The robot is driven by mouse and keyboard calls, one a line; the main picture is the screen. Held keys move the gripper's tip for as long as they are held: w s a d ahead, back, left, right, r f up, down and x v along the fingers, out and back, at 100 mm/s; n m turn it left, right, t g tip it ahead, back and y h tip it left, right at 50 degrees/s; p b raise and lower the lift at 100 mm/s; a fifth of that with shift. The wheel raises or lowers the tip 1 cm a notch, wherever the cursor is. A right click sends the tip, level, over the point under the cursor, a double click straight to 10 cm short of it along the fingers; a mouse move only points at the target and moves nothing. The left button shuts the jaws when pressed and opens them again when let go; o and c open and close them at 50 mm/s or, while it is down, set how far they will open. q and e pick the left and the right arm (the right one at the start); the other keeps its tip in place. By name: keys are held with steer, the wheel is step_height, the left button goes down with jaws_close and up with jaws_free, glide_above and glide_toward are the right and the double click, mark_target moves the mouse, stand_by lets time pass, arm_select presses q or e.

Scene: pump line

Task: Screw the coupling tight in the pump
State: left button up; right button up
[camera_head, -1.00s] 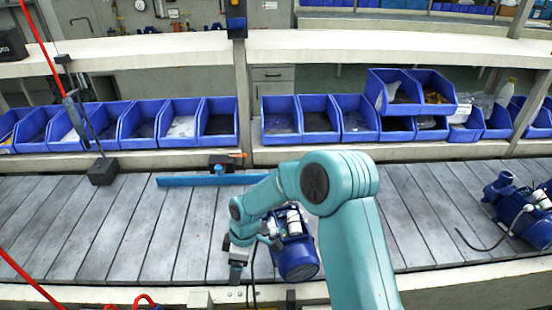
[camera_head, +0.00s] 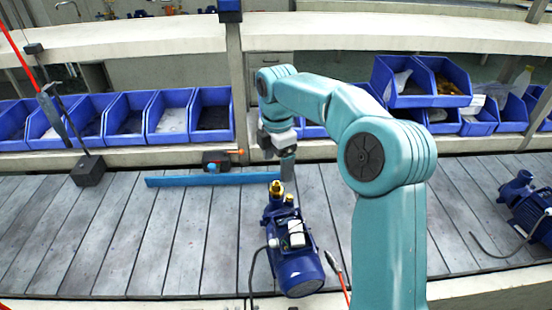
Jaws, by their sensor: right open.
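A blue pump (camera_head: 296,268) stands on the grey slatted line in the middle, its motor end toward me. A brass coupling (camera_head: 276,189) shows at the far end of the pump. I cannot tell how tightly it sits. My right gripper (camera_head: 287,172) hangs just beyond the coupling, with its fingers pointing down. It is open and holds nothing that I can see. It looks apart from the pump. My left gripper is out of view.
A blue bar (camera_head: 212,180) lies across the line behind the pump. A black block with a rod (camera_head: 88,171) stands at left. A second blue pump (camera_head: 528,207) is at right. Blue bins (camera_head: 167,117) line the back shelf. A red cable lies right of the near pump.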

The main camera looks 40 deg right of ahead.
mark_target(276, 184)
steer(key=shift+f, duration=0.3)
steer(key=shift+s+a+f+b, duration=0.15)
steer(key=shift+a+f+b, duration=0.2)
steer(key=shift+b, duration=0.4)
steer(key=shift+d+f+b, duration=0.2)
steer(key=shift+f+b, duration=0.7)
steer(key=shift+f, duration=0.05)
steer(key=shift+a+f+b, duration=0.1)
steer(key=shift+f+b, duration=0.35)
steer(key=shift+b, duration=0.1)
steer(key=shift+f, duration=0.35)
steer(key=shift+p, duration=0.3)
steer(key=shift+f, duration=0.1)
